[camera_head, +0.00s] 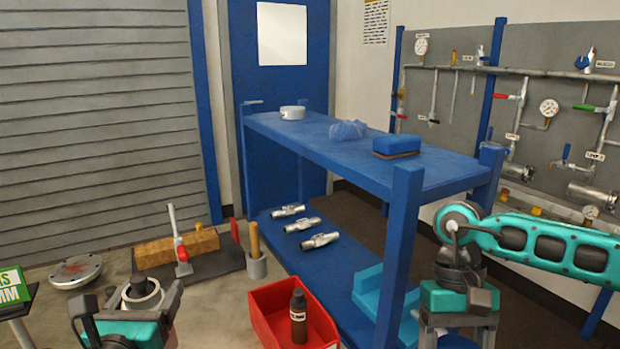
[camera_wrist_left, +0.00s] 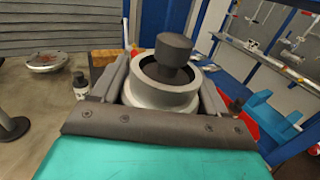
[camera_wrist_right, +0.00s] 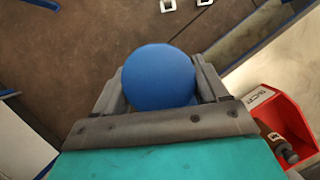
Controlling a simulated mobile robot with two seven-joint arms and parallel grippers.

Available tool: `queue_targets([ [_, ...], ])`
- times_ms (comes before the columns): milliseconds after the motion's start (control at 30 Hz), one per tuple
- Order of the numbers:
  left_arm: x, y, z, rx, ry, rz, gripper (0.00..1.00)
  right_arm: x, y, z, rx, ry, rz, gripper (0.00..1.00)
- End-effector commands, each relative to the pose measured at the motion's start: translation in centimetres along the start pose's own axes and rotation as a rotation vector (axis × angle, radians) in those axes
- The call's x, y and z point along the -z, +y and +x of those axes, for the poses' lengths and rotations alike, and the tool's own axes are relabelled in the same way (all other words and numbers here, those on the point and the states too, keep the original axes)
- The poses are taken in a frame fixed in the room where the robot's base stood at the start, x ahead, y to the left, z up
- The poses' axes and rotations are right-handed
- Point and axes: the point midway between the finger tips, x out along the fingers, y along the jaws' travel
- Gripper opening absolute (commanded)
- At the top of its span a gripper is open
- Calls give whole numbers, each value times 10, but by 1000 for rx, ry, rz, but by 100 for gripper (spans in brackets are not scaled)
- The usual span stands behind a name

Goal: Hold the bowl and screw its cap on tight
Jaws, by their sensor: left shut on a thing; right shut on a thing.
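The bowl, a grey metal ring-rimmed vessel, is between the fingers of my left gripper (camera_head: 142,298) at the lower left of the head view. In the left wrist view the bowl (camera_wrist_left: 160,93) fills the space between both fingers. A dark knob-like piece (camera_wrist_left: 173,52) shows over its opening; I cannot tell whether it touches the bowl. My right gripper (camera_head: 458,328) is at the lower right of the head view, shut on a smooth blue round piece (camera_wrist_right: 158,77), possibly the cap, seen in the right wrist view. The two grippers are far apart.
A red bin (camera_head: 272,301) with a dark bottle (camera_head: 299,318) stands between my arms. A round flange (camera_head: 76,272) lies left.

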Motion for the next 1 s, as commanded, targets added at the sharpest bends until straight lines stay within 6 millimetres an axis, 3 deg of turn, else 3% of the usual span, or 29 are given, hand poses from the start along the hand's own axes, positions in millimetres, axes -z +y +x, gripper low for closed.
queue_targets([
  [200, 30, -46, -44, 62, 2, -8, 2, 0, 0, 0, 1, -1, 0, 44],
  [333, 36, -63, -62, 84, -4, -10, 2, 0, 0, 0, 0, -1, 1, 44],
  [1000, 38, -71, -70, 98, -9, -8, 2, 0, 0, 0, 0, 0, 1, 44],
])
